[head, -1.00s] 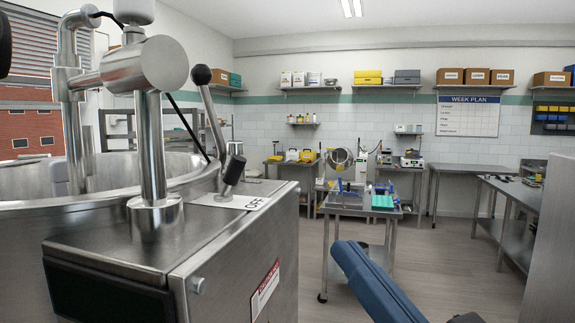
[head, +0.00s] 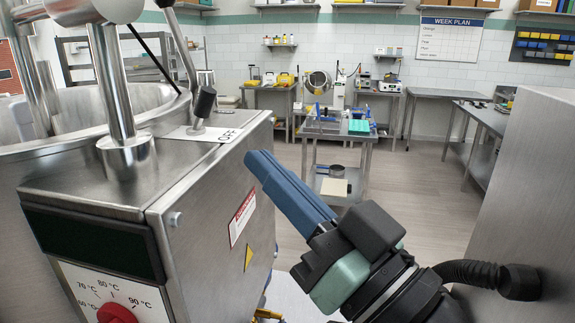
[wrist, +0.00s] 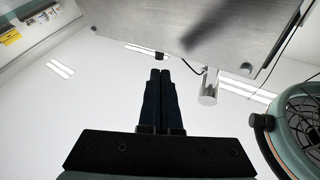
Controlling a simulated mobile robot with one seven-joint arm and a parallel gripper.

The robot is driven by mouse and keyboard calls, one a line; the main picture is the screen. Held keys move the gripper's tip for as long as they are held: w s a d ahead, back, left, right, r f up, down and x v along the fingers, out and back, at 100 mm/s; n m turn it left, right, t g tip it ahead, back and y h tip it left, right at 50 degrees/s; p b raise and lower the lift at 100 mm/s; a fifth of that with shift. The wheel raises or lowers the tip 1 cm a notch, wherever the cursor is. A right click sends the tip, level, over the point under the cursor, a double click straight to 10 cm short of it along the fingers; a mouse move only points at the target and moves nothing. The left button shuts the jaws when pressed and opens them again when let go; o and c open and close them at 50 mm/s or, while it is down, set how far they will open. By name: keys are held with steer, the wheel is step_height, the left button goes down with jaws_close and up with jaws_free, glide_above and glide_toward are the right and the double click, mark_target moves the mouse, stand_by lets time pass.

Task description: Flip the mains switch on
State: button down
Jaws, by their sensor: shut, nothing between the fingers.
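The mains switch (head: 204,103) is a short toggle with a black tip, standing tilted on a white plate (head: 203,134) on top of the steel depositor cabinet. "OFF" is printed at the plate's right end, sideways to me. My gripper (head: 252,158) is shut and empty, its blue fingers pointing up and left. In the head view its tips are right of and below the switch, apart from it, beside the cabinet's upper right edge. The wrist view shows the fingers (wrist: 160,75) together.
The steel cabinet (head: 175,220) has a red dial (head: 117,314) on its front. A tall lever (head: 183,45) and a steel post (head: 112,80) stand close to the switch. A steel panel (head: 515,170) rises at the right. Open floor (head: 410,180) lies beyond my arm.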

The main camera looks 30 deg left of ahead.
mark_target(201, 96)
steer(key=p+x, duration=0.4)
steer(key=x, duration=0.4)
steer(key=shift+r, duration=0.15)
steer(key=shift+w+a, duration=0.2)
steer(key=shift+a, duration=0.35)
steer(key=shift+r+n+g+h+p, duration=0.35)
steer(key=shift+n+g+h+p, duration=0.05)
steer(key=shift+n+p, duration=0.1)
steer(key=shift+s+a+r+n+g+h+p, duration=0.15)
steer(key=shift+a+r+n+g+h+p, duration=0.25)
steer(key=shift+r+n+g+h+p, duration=0.4)
steer(key=n+h+p, duration=0.1)
steer(key=a+n+h+p, duration=0.1)
steer(key=h, duration=0.1)
steer(key=shift+s+a+r+g, duration=0.15)
steer(key=shift+r+g, duration=0.15)
steer(key=shift+r, duration=0.05)
steer(key=shift+f, duration=0.25)
